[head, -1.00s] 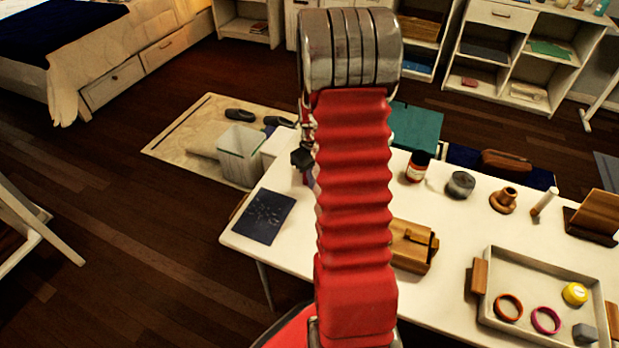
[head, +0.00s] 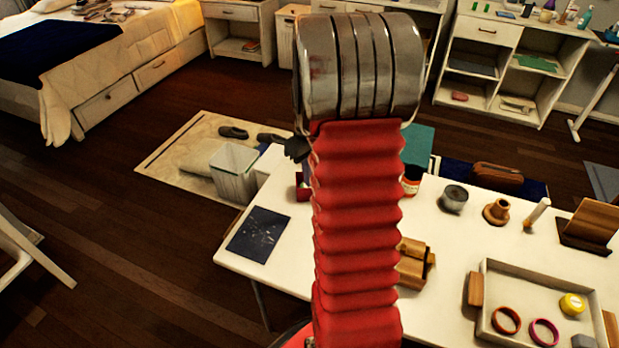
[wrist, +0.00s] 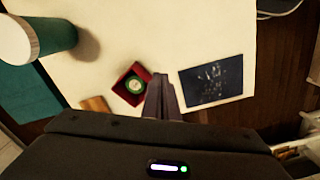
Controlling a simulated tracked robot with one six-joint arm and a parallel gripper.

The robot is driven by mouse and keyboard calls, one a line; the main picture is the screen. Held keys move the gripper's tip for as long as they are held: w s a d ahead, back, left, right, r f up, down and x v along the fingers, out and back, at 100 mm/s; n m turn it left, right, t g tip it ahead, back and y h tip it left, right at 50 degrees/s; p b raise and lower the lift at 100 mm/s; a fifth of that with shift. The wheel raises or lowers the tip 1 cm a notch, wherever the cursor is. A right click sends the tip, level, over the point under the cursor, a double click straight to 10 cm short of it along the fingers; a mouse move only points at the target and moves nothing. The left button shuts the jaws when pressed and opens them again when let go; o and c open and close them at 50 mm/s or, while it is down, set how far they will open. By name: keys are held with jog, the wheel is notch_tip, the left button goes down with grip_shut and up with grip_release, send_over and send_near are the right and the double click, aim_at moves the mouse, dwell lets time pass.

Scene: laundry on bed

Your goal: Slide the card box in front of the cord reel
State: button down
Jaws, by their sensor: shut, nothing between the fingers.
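A wooden box with a clasp-like strap (head: 412,272), which may be the card box, stands on the white table, partly hidden by my arm. A brown spool-shaped piece (head: 497,212), which looks like the cord reel, stands further right and back, apart from the box. My gripper is mostly hidden behind my arm in the head view. In the wrist view my gripper (wrist: 162,82) is shut and empty, its fingertips seen between a small open red box (wrist: 131,84) and a dark blue sheet (wrist: 212,81).
A grey round tin (head: 453,199) stands left of the spool, with a pale stick (head: 538,212) to its right. A shallow tray (head: 487,265) with rings and a yellow tin fills the front right. Table space between the box and the spool is clear.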

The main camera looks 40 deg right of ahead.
jog(key=s+a+r+t, duration=0.2)
jog(key=a+r, duration=1.1)
jog(key=a, duration=0.4)
jog(key=s+a+r+t, duration=0.3)
jog(key=s+a+r, duration=0.1)
jog(key=s+a, duration=0.7)
jog(key=a, duration=0.3)
jog(key=shift+a+r+t, duration=0.2)
jog(key=shift+a+t, duration=0.05)
jog(key=shift+t, duration=0.05)
jog(key=shift+a, duration=0.1)
